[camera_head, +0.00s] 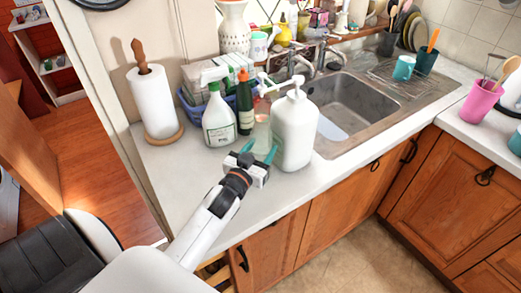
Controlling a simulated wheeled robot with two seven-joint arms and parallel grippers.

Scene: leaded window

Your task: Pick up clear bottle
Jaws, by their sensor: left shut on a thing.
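The clear bottle (262,126) with a white pump top stands upright on the counter near the sink. It is between a dark green bottle (245,103) and a large white pump bottle (294,130), which overlaps it on the right. My left gripper (259,150) reaches in from the front, its teal fingers on either side of the clear bottle's lower part, shut on it. Whether the bottle's base touches the counter is hidden by the gripper. My right gripper is not in view.
A white bottle (218,118) with a green label stands close on the left, before a blue basket (196,108). A paper towel roll (153,101) stands further left. The steel sink (350,100) lies to the right. The counter front (185,190) is clear.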

